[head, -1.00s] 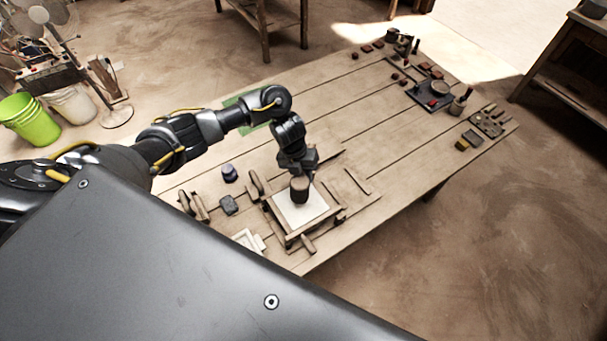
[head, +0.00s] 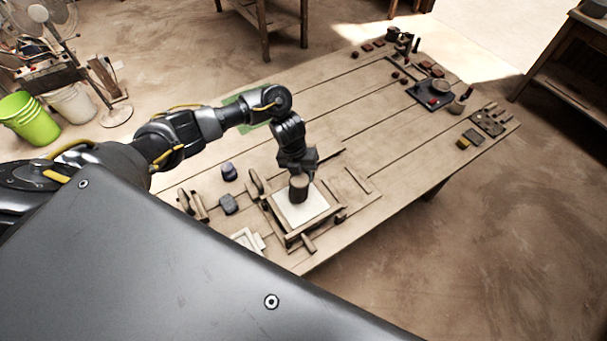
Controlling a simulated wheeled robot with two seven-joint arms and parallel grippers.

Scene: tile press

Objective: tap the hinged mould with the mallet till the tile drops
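The hinged mould (head: 288,241) is a wooden frame with handles, lying near the table's near end. A pale square surface (head: 317,207) shows inside it; I cannot tell whether this is the tile. My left gripper (head: 300,174) points down over the mould. A brown cylindrical block (head: 299,189), which looks like the mallet head, is directly under the gripper, over the pale square. The fingers are hidden behind the wrist and the block, so their grip cannot be made out. Whether the block touches the pale surface is unclear. My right gripper is out of view.
Left of the mould on the wooden table (head: 330,110) are a dark round pot (head: 229,172), a grey block (head: 228,204), wooden tools (head: 193,205) and a small white frame (head: 247,239). A dark tray (head: 428,97) and small pieces lie at the far end. The table's middle is clear.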

